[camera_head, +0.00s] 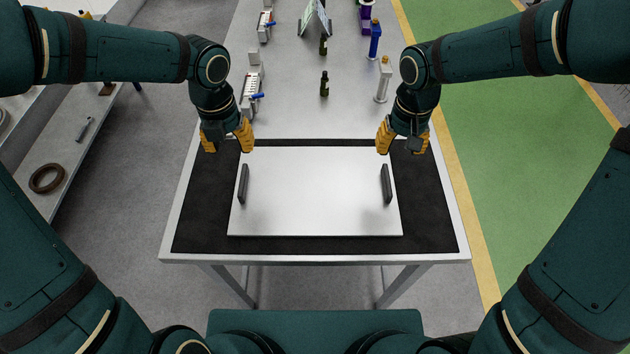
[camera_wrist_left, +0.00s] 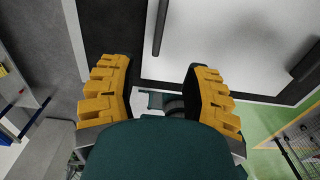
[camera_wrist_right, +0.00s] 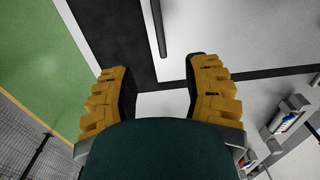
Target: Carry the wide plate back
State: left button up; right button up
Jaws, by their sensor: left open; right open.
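The wide plate (camera_head: 315,195) is a white rectangular panel lying flat on a black mat (camera_head: 430,215) at the near end of the table. It has a dark upright handle (camera_head: 243,184) near its left edge and another dark handle (camera_head: 386,184) near its right edge. My left gripper (camera_head: 227,142) is open above the plate's far left corner, apart from the left handle. My right gripper (camera_head: 403,144) is open near the far right corner, apart from the right handle. Both are empty. In the left wrist view a handle (camera_wrist_left: 160,28) shows beyond the fingers; in the right wrist view one (camera_wrist_right: 158,28) shows too.
A side bench (camera_head: 60,150) at left holds a brown ring (camera_head: 46,178). Green floor (camera_head: 530,150) lies to the right.

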aim_at(242, 179)
pick_arm(q)
jog(key=shift+r, duration=0.1)
pick_arm(e)
jog(key=shift+r, duration=0.1)
pick_arm(q)
notch_tip(242, 179, down, 14)
jog(key=shift+r, duration=0.1)
pick_arm(e)
notch_tip(242, 179, down, 14)
jog(key=shift+r, duration=0.1)
pick_arm(q)
jog(key=shift+c, duration=0.4)
pick_arm(e)
jog(key=shift+c, duration=0.4)
pick_arm(q)
grip_shut()
pick_arm(e)
grip_shut()
